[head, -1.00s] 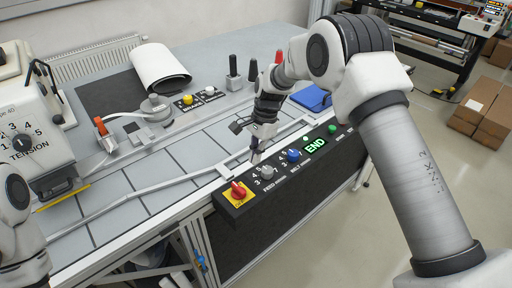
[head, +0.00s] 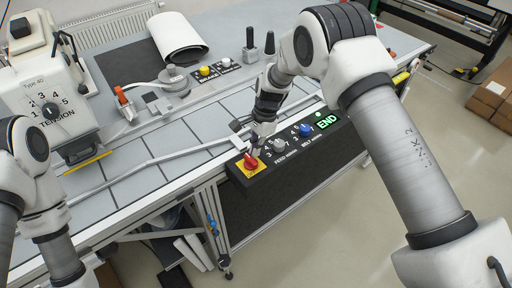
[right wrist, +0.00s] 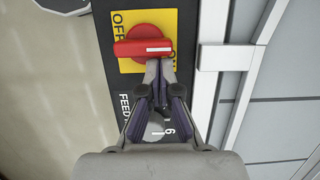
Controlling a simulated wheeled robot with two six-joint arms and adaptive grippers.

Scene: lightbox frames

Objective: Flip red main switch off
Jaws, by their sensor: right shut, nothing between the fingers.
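The red main switch (head: 251,161) sits on a yellow plate (head: 240,168) at the left end of the black control panel (head: 268,168). In the right wrist view the red switch (right wrist: 135,48) has its bar lying crosswise, its white mark at the right end. "OFF" shows at the upper left of the yellow plate (right wrist: 128,65); lettering at the right is partly hidden. My right gripper (right wrist: 158,70) is shut and empty, its fingertips right at the lower edge of the bar; I cannot tell whether they touch. My left gripper is out of view.
A grey knob (head: 279,146), a blue knob (head: 306,131) and a green END display (head: 327,122) line the panel. A pale rail (head: 140,167) crosses the tabletop behind. The tension unit (head: 45,100) stands at the left. Open floor lies in front.

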